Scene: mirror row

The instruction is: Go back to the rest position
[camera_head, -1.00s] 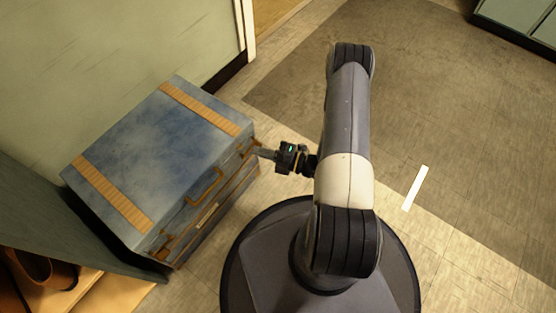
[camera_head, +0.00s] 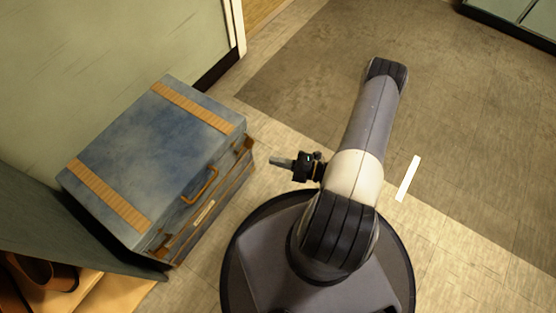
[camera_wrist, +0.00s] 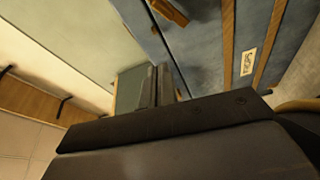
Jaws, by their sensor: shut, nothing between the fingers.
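My gripper (camera_head: 274,161) is shut and empty. It points left toward the blue trunk (camera_head: 158,148) and is apart from it, with floor showing between them in the head view. In the wrist view my shut fingers (camera_wrist: 158,85) show near the middle, with the trunk's blue front (camera_wrist: 205,45) beyond. The trunk is closed, with two tan straps, a brown handle (camera_head: 202,186) and a small pale label. My arm is folded above my round base.
A green-grey panel (camera_head: 75,235) and a wooden shelf (camera_head: 110,290) with brown items stand at lower left. A pale green wall (camera_head: 100,50) is behind the trunk. A white strip (camera_head: 408,178) lies on the floor at right. The dark mat (camera_head: 340,60) is clear.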

